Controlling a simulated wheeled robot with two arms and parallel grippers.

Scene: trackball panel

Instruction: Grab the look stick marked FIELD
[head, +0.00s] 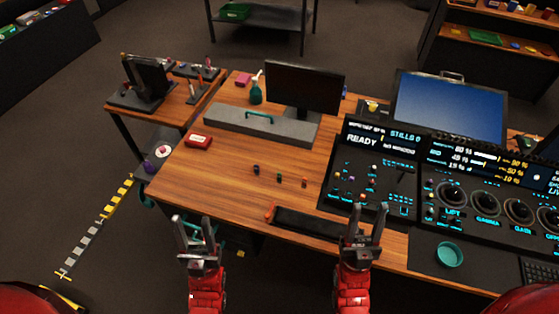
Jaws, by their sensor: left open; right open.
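The dark control panel (368,180) stands at the right part of the wooden desk, with a READY and STILLS display and several small coloured sticks or knobs (350,178). I cannot read a FIELD label, so I cannot tell which stick bears it. My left gripper (193,224) is open and empty, in front of the desk's left part.
Three small caps (279,178) stand on the desk left of the panel. A trackball panel (485,205) and teal cup (449,254) are at right. A monitor (304,86) stands behind. The desk's left middle (225,180) is clear.

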